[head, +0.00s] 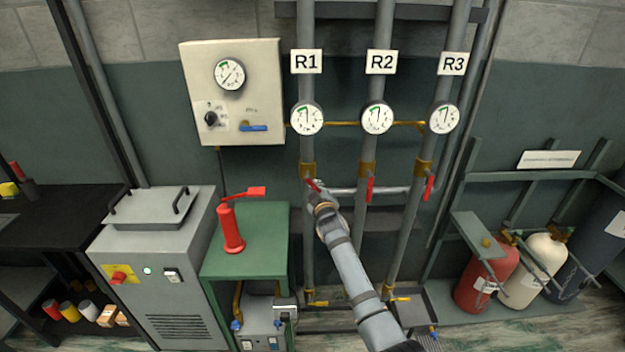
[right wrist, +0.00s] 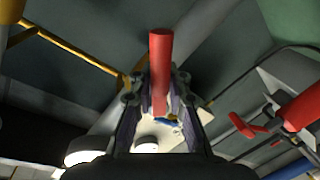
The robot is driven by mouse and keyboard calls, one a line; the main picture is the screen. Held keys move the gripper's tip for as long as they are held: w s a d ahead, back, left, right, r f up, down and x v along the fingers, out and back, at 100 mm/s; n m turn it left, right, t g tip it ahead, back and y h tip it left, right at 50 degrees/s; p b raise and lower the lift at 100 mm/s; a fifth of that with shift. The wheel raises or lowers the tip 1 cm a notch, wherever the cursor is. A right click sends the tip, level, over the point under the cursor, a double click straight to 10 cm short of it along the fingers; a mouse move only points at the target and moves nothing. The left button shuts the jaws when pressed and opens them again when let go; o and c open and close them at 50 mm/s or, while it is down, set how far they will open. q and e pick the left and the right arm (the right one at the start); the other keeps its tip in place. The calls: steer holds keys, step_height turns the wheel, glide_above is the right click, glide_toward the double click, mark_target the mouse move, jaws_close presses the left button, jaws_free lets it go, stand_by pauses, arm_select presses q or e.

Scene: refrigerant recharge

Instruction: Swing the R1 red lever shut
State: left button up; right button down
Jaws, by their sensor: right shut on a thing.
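The R1 red lever (head: 314,185) is on the brass valve (head: 308,170) of the leftmost pipe, under the R1 sign (head: 306,62) and its gauge. My right gripper (head: 318,191) is at this lever and covers part of it. In the right wrist view the red lever (right wrist: 160,68) stands between the two fingers of my right gripper (right wrist: 160,100), which is shut on it. In the head view the lever's visible part slants down to the right. My left gripper is not in view.
The R2 lever (head: 369,188) and R3 lever (head: 430,186) hang to the right on their pipes. A green stand (head: 262,225) with a red hand pump (head: 230,228) is at left. A white panel (head: 262,75) is above. Gas cylinders (head: 487,278) stand at right.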

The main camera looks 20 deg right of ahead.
steer(key=n+p, duration=0.2)
steer(key=d+n+h+p, duration=0.1)
steer(key=n, duration=0.1)
steer(key=shift+s+r+g+p, duration=0.25)
steer(key=shift+r+g+p, duration=0.05)
steer(key=shift+r+g, duration=0.1)
steer(key=shift+d+r+n+h+p, duration=0.1)
steer(key=shift+r+n+h+p, duration=0.2)
steer(key=shift+n+p, duration=0.55)
steer(key=shift+s+r+n+g+h+p, duration=0.1)
steer(key=shift+r+n+g+h+p, duration=0.1)
steer(key=shift+n, duration=0.5)
steer(key=shift+r+n+g+h+p, duration=0.1)
steer(key=shift+n+p, duration=0.1)
steer(key=shift+n, duration=0.45)
steer(key=c, duration=1.5)
jaws_free()
steer(key=shift+o, duration=1)
steer(key=shift+s+r, duration=0.1)
steer(key=shift+r, duration=0.25)
